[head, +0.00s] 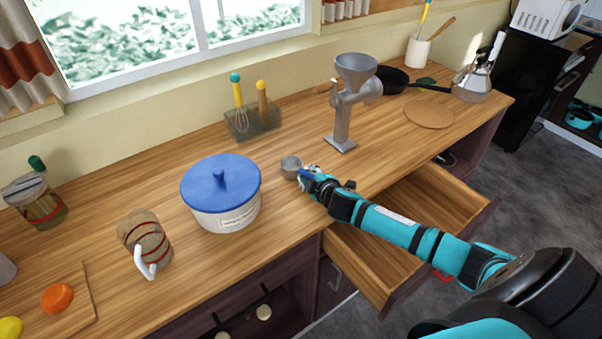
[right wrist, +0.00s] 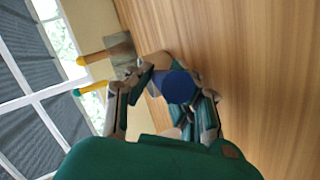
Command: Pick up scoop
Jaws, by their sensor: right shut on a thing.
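The scoop (head: 291,166) has a small grey metal cup and a blue handle. It is over or on the wooden counter, just right of the blue-lidded pot; I cannot tell whether it touches the counter. My right gripper (head: 307,174) is shut on the scoop's handle. In the right wrist view, the blue handle (right wrist: 176,87) sits between the fingers of my right gripper (right wrist: 165,97), with part of the grey cup behind it. My left gripper is not in view.
A white pot with a blue lid (head: 221,187) stands left of the scoop. A grey grinder (head: 343,115) and a utensil holder (head: 252,122) stand behind. An open drawer (head: 443,197) juts out below my right arm.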

